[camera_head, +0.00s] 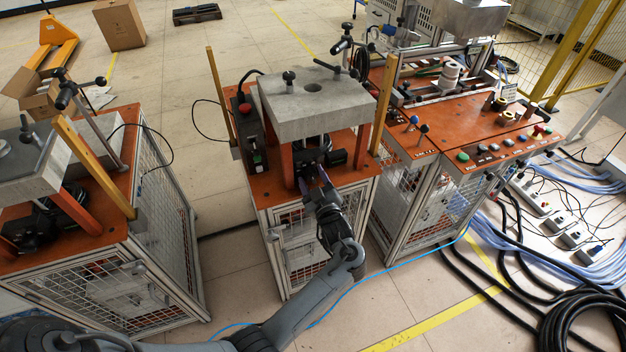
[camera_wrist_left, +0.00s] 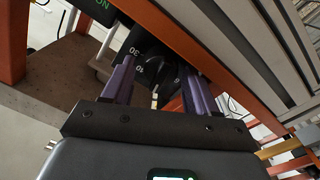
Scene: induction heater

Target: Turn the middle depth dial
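The middle machine has an orange top (camera_head: 262,187) and a thick grey block (camera_head: 318,103) raised above it on orange posts. Its black depth dial (camera_wrist_left: 150,70) shows in the left wrist view, with white numbers including 30 and 10. My left gripper (camera_head: 314,178) reaches in from the front, under the block. Its purple fingers also show in the left wrist view (camera_wrist_left: 158,68), spread apart on either side of the dial. I cannot tell whether either finger touches it. The dial's far side is hidden. My right gripper is not in view.
Similar machines stand at left (camera_head: 110,240) and right (camera_head: 470,130). Orange posts and yellow bars (camera_head: 383,103) stand close around the working space. A blue cable (camera_head: 395,262) and black hoses (camera_head: 575,315) lie on the floor.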

